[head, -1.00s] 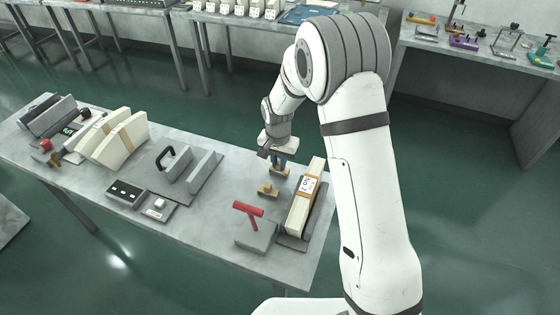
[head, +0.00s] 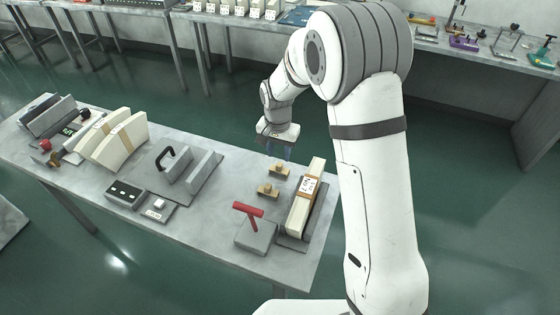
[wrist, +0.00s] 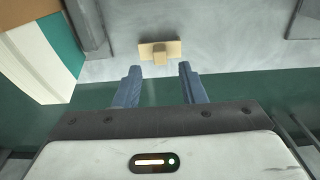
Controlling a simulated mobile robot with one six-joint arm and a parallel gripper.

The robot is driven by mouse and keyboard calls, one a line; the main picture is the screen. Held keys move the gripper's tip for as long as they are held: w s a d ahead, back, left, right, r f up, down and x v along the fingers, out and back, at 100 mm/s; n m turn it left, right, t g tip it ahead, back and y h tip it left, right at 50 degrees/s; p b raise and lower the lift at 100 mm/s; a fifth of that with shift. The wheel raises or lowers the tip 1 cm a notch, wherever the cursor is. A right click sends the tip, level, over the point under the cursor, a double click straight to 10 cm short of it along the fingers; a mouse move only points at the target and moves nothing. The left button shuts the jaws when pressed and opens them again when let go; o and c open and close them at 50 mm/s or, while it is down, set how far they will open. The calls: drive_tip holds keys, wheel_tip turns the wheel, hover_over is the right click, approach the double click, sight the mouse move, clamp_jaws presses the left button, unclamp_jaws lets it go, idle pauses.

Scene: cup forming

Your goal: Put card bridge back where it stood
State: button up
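Two small tan pieces, each a flat bar with a raised knob, lie on the near table. The far one (head: 279,170) is near the back edge; the other (head: 268,190) is just in front of it. I cannot tell for certain which is the card bridge. One tan piece (wrist: 160,51) shows in the wrist view, flat on the table beyond my fingertips. My gripper (head: 281,155) is above and behind the far piece at the table's back edge. In the wrist view its blue fingers (wrist: 160,72) are apart, with nothing between them.
A banded cream card stack (head: 303,205) stands in a grey holder on the right. A grey block with a red handle (head: 248,210) stands in front. Grey fixtures (head: 190,172) and more cream stacks (head: 125,140) are to the left. Green floor lies behind the table edge.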

sight(279, 166)
wheel_tip(279, 166, up, 7)
drive_tip(key=s+d+r+n+t, duration=0.1)
drive_tip(key=s+d+r+n, duration=0.1)
drive_tip(key=s+d+r, duration=0.7)
drive_tip(key=s+d+n, duration=0.1)
drive_tip(key=s+d, duration=0.3)
drive_tip(key=s, duration=0.4)
drive_tip(key=s+d+n+t, duration=0.1)
drive_tip(key=s+d, duration=0.2)
drive_tip(key=s, duration=0.6)
drive_tip(key=shift+d+r, duration=0.25)
drive_tip(key=shift+d, duration=0.15)
